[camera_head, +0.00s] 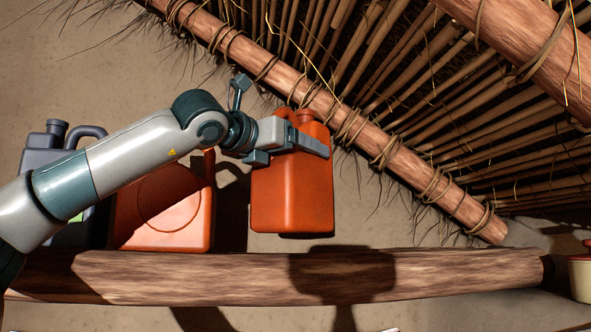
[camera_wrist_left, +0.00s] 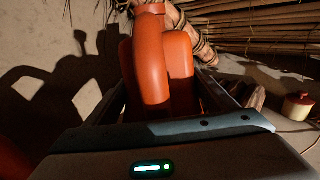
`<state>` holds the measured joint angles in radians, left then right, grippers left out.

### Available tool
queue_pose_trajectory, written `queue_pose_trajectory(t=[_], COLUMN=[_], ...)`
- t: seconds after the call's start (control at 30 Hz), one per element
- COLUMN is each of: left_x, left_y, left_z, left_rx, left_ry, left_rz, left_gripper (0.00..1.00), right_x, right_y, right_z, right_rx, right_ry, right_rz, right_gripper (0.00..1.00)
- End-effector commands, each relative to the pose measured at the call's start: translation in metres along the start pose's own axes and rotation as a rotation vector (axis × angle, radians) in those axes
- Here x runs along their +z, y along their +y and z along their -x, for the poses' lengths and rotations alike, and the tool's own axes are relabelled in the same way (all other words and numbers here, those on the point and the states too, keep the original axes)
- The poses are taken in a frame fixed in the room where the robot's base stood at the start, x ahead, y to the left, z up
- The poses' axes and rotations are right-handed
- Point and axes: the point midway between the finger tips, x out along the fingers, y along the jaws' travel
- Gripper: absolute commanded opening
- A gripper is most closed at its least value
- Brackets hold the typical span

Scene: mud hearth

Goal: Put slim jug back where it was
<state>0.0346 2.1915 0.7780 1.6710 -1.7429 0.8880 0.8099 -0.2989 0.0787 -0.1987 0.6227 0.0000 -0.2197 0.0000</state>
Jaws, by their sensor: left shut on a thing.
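The slim jug (camera_head: 292,195) is orange-red and upright, held in the air by my left gripper (camera_head: 301,143). The gripper is shut on the jug's upper part, just below its neck and handle. The jug's base looks slightly above the wooden shelf (camera_head: 200,280), and its shadow falls on the shelf front. In the left wrist view the jug's rounded orange handle (camera_wrist_left: 152,70) fills the space between the fingers. My right gripper is in neither view.
A wider orange jug (camera_head: 172,208) stands on the shelf to the left, with a dark grey jug (camera_head: 45,157) further left, partly behind my arm. A thatched roof with a sloping pole (camera_head: 375,150) hangs close above and right. A lidded pot (camera_head: 581,275) sits at the far right.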

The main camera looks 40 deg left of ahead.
Motion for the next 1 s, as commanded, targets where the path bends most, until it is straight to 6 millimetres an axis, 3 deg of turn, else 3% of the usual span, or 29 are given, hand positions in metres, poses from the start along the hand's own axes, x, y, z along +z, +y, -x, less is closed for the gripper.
queue_pose_trajectory(t=[0.37, 0.8, 1.0], left_x=[0.001, -0.034, -0.038], left_y=[0.000, 0.000, 0.000], left_z=[0.001, 0.001, 0.001], left_rx=[-0.001, -0.002, 0.000], left_ry=[-0.005, -0.004, -0.006], left_rz=[-0.001, -0.001, 0.000], left_gripper=[0.15, 0.15, 0.15], right_x=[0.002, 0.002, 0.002], right_y=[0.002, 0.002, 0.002], right_z=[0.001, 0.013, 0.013], right_rx=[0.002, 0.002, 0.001], right_ry=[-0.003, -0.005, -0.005], right_rz=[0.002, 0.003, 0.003], right_gripper=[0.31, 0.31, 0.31])
